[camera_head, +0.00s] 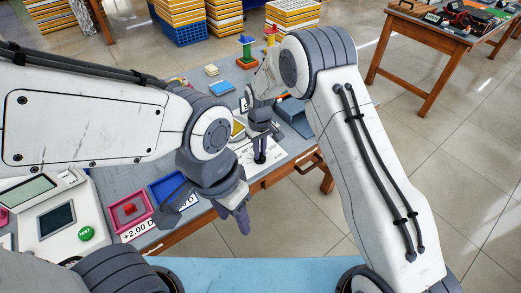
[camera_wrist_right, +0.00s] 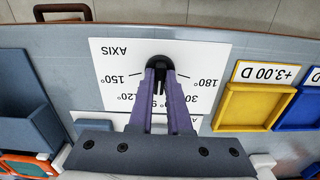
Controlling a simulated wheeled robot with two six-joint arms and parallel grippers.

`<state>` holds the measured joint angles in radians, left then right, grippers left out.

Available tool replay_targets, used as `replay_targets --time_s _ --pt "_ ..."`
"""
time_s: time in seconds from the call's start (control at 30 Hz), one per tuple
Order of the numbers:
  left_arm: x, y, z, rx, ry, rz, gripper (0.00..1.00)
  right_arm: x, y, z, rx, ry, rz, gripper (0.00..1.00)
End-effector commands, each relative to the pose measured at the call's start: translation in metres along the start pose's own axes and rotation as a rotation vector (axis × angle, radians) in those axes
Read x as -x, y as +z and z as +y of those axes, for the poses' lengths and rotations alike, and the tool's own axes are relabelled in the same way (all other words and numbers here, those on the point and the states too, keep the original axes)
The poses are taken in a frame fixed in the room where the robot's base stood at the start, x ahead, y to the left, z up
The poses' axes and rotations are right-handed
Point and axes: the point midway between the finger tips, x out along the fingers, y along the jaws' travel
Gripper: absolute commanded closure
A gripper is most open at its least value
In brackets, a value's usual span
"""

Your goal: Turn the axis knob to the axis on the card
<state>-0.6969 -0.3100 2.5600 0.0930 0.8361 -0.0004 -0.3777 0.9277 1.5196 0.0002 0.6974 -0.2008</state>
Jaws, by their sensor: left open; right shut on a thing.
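A black knob (camera_wrist_right: 159,61) stands on a white dial sheet (camera_wrist_right: 215,52) printed AXIS with degree marks, which appears upside down in the right wrist view. The marks 150° and 180° are readable, and others are partly covered. My right gripper (camera_wrist_right: 159,76) is shut on the knob from above. In the head view my right gripper (camera_head: 260,156) is small and points down at the dial sheet (camera_head: 279,151). I cannot tell the knob's pointer direction. My left gripper (camera_head: 208,214) is open and empty, near the table's front edge. I cannot make out a card naming an axis.
A yellow tray (camera_wrist_right: 224,110) labelled +3.00 D is beside the dial sheet. A pink tray (camera_head: 118,220) holds a red piece, with a blue tray (camera_head: 159,188) beside it. A white device (camera_head: 97,236) with a green button stands at left. A blue-grey box (camera_wrist_right: 22,128) stands across from the yellow tray.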

Motion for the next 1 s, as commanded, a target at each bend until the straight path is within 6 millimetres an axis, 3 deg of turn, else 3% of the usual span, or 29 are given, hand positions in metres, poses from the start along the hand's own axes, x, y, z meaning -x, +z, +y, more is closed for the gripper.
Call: replay_targets --time_s 0.4,0.97,1.0 --pt "0.0030 -0.0002 0.0002 0.000 0.000 0.000 0.50 0.0036 -0.0052 0.0021 -0.188 0.003 0.018 1.00" --pt "0.0032 -0.0002 0.0002 0.000 0.000 0.000 0.50 0.0038 -0.0054 0.0025 -0.213 0.003 0.019 1.00" --pt "0.0032 -0.0002 0.0002 0.000 0.000 0.000 0.50 0.0039 -0.0055 0.0025 -0.213 0.003 0.019 0.69"
